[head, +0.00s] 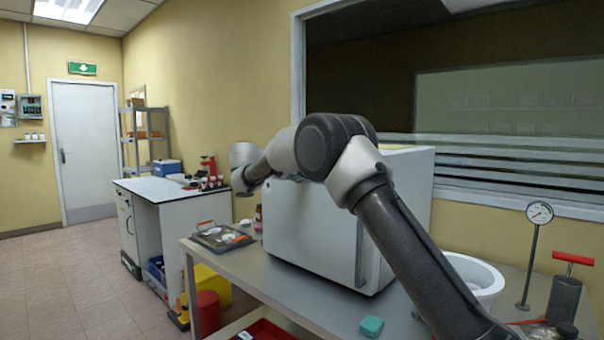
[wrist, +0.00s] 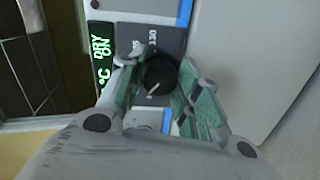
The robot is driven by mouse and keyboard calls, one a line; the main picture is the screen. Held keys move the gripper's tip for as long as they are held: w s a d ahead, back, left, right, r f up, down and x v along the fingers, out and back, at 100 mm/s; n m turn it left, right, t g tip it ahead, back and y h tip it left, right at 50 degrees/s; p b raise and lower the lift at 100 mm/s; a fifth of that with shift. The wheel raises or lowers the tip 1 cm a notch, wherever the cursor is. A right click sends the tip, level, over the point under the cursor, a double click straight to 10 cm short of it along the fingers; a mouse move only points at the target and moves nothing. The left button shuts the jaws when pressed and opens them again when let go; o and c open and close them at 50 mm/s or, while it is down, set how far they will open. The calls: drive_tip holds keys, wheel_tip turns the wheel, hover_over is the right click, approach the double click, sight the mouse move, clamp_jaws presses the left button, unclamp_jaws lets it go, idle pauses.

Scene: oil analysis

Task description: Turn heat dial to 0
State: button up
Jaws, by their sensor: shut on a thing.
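The heat dial (wrist: 160,76) is a round black knob with a pale pointer line, on a dark panel in the wrist view. My gripper (wrist: 160,82) has its two green-padded fingers on either side of the knob, shut on it. A display (wrist: 102,55) with green lit letters reading "DRY ON" and "°C" is left of the dial. In the head view the white oven-like box (head: 318,220) stands on the bench, and my arm reaches over to its far side. The dial and my fingertips are hidden there.
The grey bench (head: 300,305) carries a tray (head: 222,237) at left, a green block (head: 371,326), a white bowl (head: 478,280) and a gauge on a stand (head: 540,213) at right. A white cabinet (head: 165,215) stands further back. Floor at left is clear.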

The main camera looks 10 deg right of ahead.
drive_tip(key=shift+a+n, duration=0.1)
drive_tip(key=shift+n, duration=2)
drive_tip(key=o, duration=1)
drive_tip(key=v, duration=1.2)
drive_tip(key=shift+w+a+f, duration=0.1)
drive_tip(key=shift+f, duration=0.15)
